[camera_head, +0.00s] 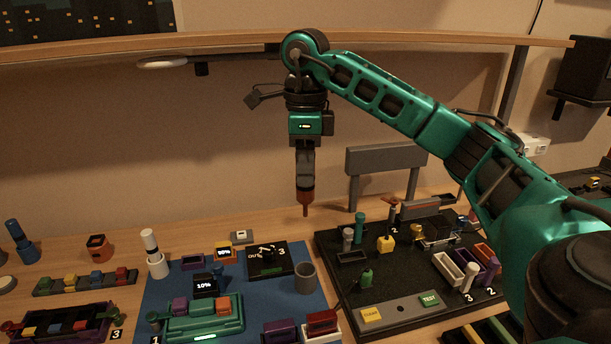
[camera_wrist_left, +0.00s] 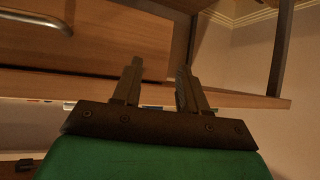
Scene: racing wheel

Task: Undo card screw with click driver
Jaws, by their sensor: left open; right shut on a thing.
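My right gripper (camera_head: 305,180) points straight down above the back of the table. It is shut on an orange-brown driver (camera_head: 306,197), whose thin tip points down and hangs clear in the air. A black plate (camera_head: 257,271) marked OUT and 3 lies below and left of the driver. A black board (camera_head: 345,283) with small posts, slots and parts stands to the right. I cannot tell which part is the card or where its screw is; they are too small to make out. My left gripper (camera_wrist_left: 157,88) is open and empty in the left wrist view, and out of the head view.
A blue mat (camera_head: 180,285) holds a green tray (camera_head: 197,327), a grey cup (camera_head: 306,277) and small blocks. A white bottle (camera_head: 155,262) stands at its back left. A grey panel (camera_head: 386,159) stands behind the board. A wooden shelf (camera_head: 100,50) crosses behind my right arm.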

